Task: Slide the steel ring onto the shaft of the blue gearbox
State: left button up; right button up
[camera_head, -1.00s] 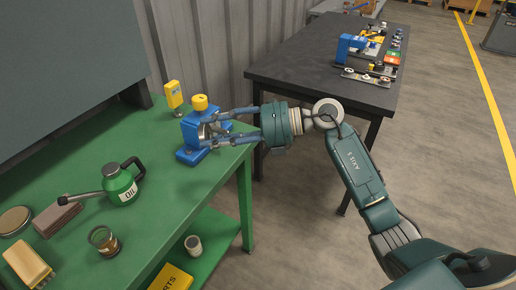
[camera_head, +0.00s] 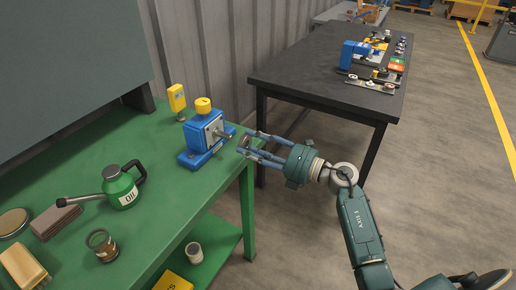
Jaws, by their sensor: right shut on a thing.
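The blue gearbox (camera_head: 196,142) stands near the right edge of the green bench, with a yellow cap on top. Its metal shaft (camera_head: 222,132) sticks out to the right from a grey face plate and looks bare. My right gripper (camera_head: 244,143) is just right of the shaft end, over the bench edge. It is shut on the steel ring (camera_head: 243,141), a small grey shape between the fingertips, partly hidden by them. The ring looks apart from the shaft. My left gripper is not in view.
A dark table (camera_head: 310,80) with other parts stands behind my right arm.

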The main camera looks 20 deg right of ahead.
aim_at(231, 137)
jog(key=shift+x, duration=1.05)
jog(key=shift+r, duration=0.15)
jog(key=shift+a, duration=0.1)
jog(key=shift+w+a, duration=0.25)
jog(key=shift+w, duration=0.1)
jog(key=shift+w+a, duration=0.15)
jog(key=shift+w, duration=0.05)
dwell(0.3)
jog(key=shift+w+a, duration=0.2)
jog(key=shift+w, duration=0.05)
dwell(0.4)
jog(key=shift+w+a, duration=0.2)
jog(key=shift+w, duration=0.1)
jog(key=shift+b+x, duration=0.3)
jog(key=shift+x, duration=0.8)
